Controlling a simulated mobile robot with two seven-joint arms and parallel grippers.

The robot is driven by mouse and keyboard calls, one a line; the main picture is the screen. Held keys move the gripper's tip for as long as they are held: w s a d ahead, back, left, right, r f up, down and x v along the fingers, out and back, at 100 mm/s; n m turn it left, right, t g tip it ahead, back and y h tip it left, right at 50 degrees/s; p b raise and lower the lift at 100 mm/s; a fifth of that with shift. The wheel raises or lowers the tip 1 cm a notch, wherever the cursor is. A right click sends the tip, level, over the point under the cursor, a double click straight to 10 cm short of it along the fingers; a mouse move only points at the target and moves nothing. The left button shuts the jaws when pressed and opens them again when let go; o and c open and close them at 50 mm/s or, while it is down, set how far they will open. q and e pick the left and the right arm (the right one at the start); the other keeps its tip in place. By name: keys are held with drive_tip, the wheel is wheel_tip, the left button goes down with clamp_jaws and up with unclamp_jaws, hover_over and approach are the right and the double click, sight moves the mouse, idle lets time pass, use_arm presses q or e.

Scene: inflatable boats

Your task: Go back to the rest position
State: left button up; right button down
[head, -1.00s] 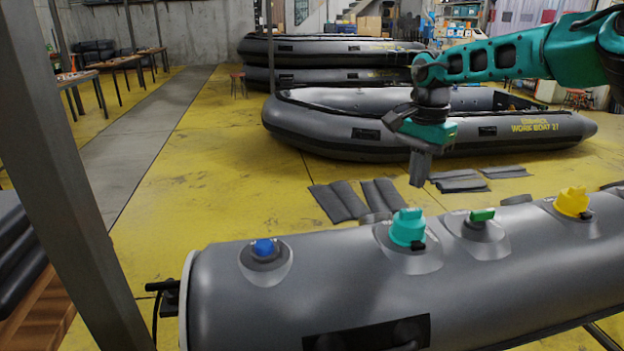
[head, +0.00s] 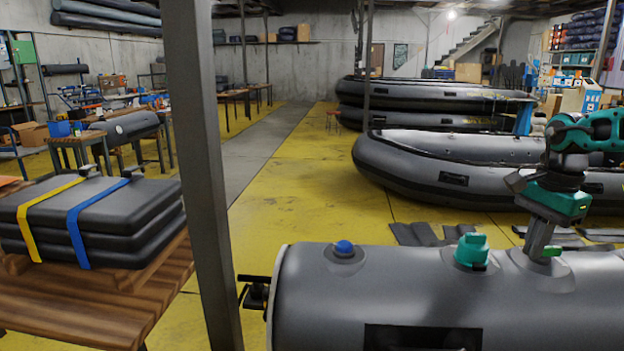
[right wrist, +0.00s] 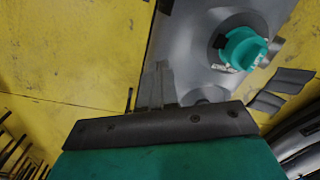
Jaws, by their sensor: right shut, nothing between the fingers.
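My right gripper (head: 535,255) points down above the grey inflatable tube (head: 400,290), its fingers shut and empty. In the head view its tips overlap the small green-topped valve (head: 552,252); I cannot tell whether they touch it. The teal cap (head: 471,250) sits on the tube just left of the gripper, and a blue cap (head: 344,247) is farther left. In the right wrist view the shut fingers (right wrist: 156,85) show against the floor and tube edge, with the teal cap (right wrist: 243,47) to their right. My left gripper is in no view.
A dark upright post (head: 197,180) stands close at left. Behind it a wooden table (head: 130,290) carries stacked grey pads (head: 100,215) with yellow and blue straps. A large grey boat (head: 440,180) lies beyond the tube.

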drive_tip(key=s+d+f+m+t+y, duration=0.4)
drive_tip(key=s+d+f+m, duration=0.5)
drive_tip(key=d+f+m, duration=0.35)
drive_tip(key=s+a+f+m+t, duration=0.2)
drive_tip(key=s+f+m+t, duration=0.3)
drive_tip(key=s+f+m, duration=0.65)
drive_tip(key=s+a+f+m+t+h, duration=0.1)
drive_tip(key=s+a+f+m, duration=0.1)
drive_tip(key=a+f+m, duration=0.6)
drive_tip(key=s+a+f+m+t+h, duration=0.15)
drive_tip(key=a+m, duration=0.45)
drive_tip(key=m, duration=0.6)
drive_tip(key=a+m+g, duration=0.1)
drive_tip(key=a+m, duration=1)
drive_tip(key=a, duration=0.6)
drive_tip(key=shift+w+a, duration=0.2)
drive_tip(key=shift+w, duration=0.2)
